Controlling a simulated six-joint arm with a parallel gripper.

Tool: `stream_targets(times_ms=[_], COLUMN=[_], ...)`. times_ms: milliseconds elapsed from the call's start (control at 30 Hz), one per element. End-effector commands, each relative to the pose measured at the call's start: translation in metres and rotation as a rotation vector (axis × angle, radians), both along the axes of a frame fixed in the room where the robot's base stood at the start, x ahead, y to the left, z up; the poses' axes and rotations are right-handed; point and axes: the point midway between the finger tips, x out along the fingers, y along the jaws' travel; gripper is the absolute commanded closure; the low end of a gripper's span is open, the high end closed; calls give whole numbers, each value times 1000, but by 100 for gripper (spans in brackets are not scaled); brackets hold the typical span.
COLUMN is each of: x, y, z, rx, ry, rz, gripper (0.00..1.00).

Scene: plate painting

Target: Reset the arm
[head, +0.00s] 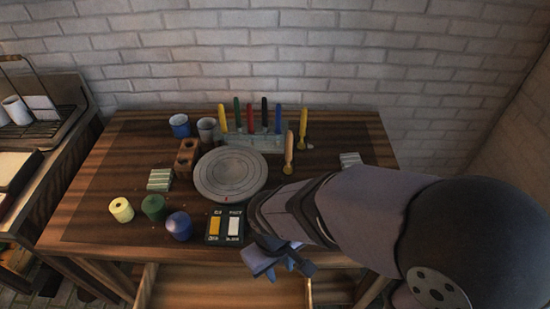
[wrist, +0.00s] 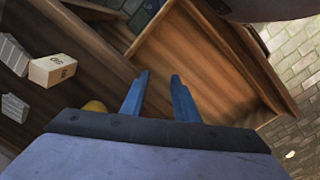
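My gripper (head: 280,262) is at the table's front edge in the head view, right of the small label panel. In the wrist view, the two blue fingers of my gripper (wrist: 160,76) stand apart with nothing between them, over an open wooden drawer (wrist: 185,45). My arm comes in from the right and hides the table's front right part.
The table (head: 105,195) holds a round grey turntable (head: 230,172), a rack of coloured tools (head: 258,142), several paint jars including a green one (head: 154,207), two cups and a label panel (head: 226,226). A pale lettered box (wrist: 52,69) shows in the wrist view.

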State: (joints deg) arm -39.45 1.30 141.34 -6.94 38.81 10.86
Motion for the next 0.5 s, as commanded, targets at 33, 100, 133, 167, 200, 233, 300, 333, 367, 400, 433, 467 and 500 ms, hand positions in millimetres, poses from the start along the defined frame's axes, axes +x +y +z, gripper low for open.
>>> stream_targets(times_ms=[33, 100, 133, 167, 200, 233, 300, 333, 367, 400, 433, 467, 500], x=[7, 14, 17, 18, 20, 21, 21, 21, 21, 20, 20, 20, 19], y=[-18, -39, -49, -58, -69, -78, -96, -102, -109, -116, -121, -125, -130], z=[11, 19, 23, 26, 30, 33, 39, 42, 44, 46, 48, 50, 51], rx=[8, 18, 23, 27, 33, 38, 48, 52, 55, 60, 63, 66, 70], ry=[2, 6, 7, 9, 10, 11, 12, 12, 12, 12, 11, 10, 9], rz=[-74, -161, -199, -236, -283, -316, -390, -417, -442, -473, -495, -514, -535], gripper=[72, 72, 72, 72, 72, 72, 72, 72, 72, 72, 72, 72, 72])
